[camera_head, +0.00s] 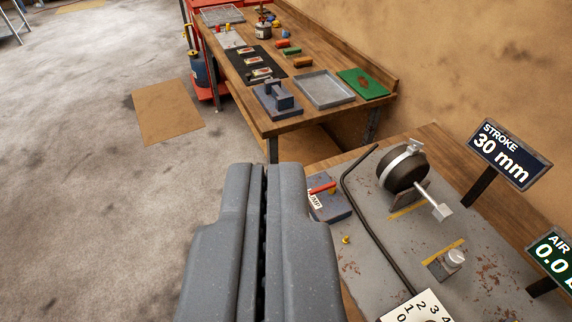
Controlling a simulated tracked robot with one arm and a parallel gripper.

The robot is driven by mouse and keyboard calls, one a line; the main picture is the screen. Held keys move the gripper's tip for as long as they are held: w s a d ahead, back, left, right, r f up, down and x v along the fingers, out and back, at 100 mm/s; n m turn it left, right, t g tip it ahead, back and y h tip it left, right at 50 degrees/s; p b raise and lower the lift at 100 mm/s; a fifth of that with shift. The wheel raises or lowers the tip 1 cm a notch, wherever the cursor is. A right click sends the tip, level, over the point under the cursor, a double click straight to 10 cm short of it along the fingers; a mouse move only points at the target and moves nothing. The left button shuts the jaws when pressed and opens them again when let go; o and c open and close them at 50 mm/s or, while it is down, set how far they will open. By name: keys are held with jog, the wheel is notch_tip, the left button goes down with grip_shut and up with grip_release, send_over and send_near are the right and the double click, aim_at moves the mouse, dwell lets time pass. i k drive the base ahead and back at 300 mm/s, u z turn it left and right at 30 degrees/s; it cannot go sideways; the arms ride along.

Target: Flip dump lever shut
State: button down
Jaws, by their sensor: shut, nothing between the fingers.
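My gripper (260,190) is in the lower middle, its two grey fingers pressed together with only a thin dark gap and nothing held. A small blue-grey block (335,205) with a red lever (322,187) on it sits just right of the fingertips, on the near bench. A white label (317,203) on the block reads partly as "DUMP"; the fingers hide its left side. The red lever lies roughly level, slanting slightly up to the right. I cannot tell whether the gripper touches it.
On the near bench (375,262) are a bent black rod (366,220), a clamped black cylinder (400,172), a "STROKE 30 mm" sign (503,155), an air sign (556,258) and a numbered plate (418,308). A wooden table (283,122) with trays stands behind. Open floor lies left.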

aim_at(331, 186)
jog(key=u, duration=0.25)
jog(key=i, duration=1.1)
jog(key=z, duration=0.15)
